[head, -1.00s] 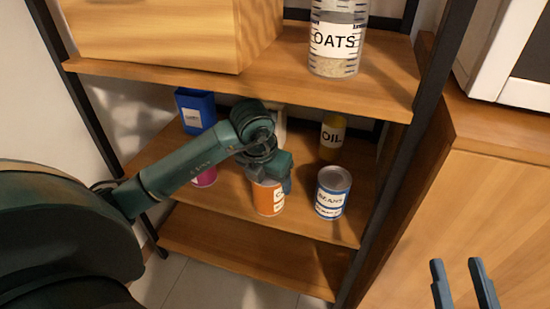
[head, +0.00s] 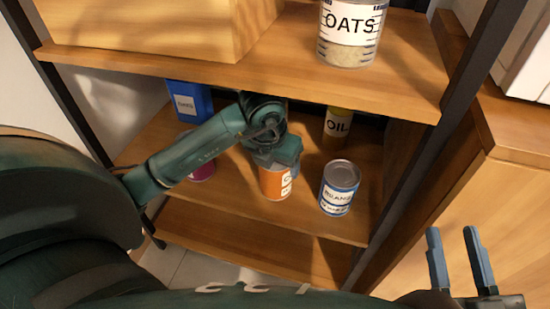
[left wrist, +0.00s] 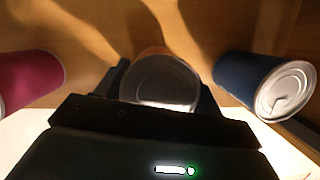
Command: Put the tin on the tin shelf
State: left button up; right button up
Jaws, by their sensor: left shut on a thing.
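An orange tin (head: 272,184) with a partly hidden white label is upright at the middle shelf board (head: 235,205), and I cannot tell whether it touches the board. My left gripper (head: 277,164) is shut on it from above. In the left wrist view the tin (left wrist: 160,82) sits between the two dark fingers. A blue and white beans tin (head: 339,188) stands to its right, apart from it. A magenta tin (head: 203,172) stands to its left, partly behind my arm. My right gripper (head: 454,240) is open and empty at lower right, away from the shelf.
A yellow oil container (head: 338,124) and a blue box (head: 188,101) stand further back. The upper board (head: 250,80) passes close above my left wrist and carries an oats jar (head: 350,35) and a wooden box (head: 150,25). The lower board (head: 250,245) looks bare.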

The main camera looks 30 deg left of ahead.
pick_arm(q)
jog(key=shift+f, duration=0.15)
jog(key=o, duration=0.9)
pick_arm(e)
jog(key=shift+r, duration=0.15)
pick_arm(q)
jog(key=o, duration=0.4)
pick_arm(e)
jog(key=shift+d+r, duration=0.1)
jog(key=shift+r, duration=0.05)
pick_arm(q)
jog(key=shift+r, duration=0.2)
pick_arm(e)
jog(key=shift+w+r, duration=0.1)
jog(key=shift+r, duration=0.05)
pick_arm(q)
jog(key=shift+s+r+p, duration=0.45)
jog(key=shift+r+p, duration=0.2)
jog(key=shift+r, duration=0.05)
pick_arm(e)
jog(key=shift+d+f+h+p, duration=0.15)
jog(key=shift+f+h+p, duration=0.15)
jog(key=shift+f+p, duration=0.3)
pick_arm(q)
jog(key=s, duration=1.1)
jog(key=shift+s+d+f, duration=0.15)
jog(key=shift+s+d, duration=0.05)
jog(key=shift+d, duration=0.05)
pick_arm(e)
jog(key=shift+r, duration=0.1)
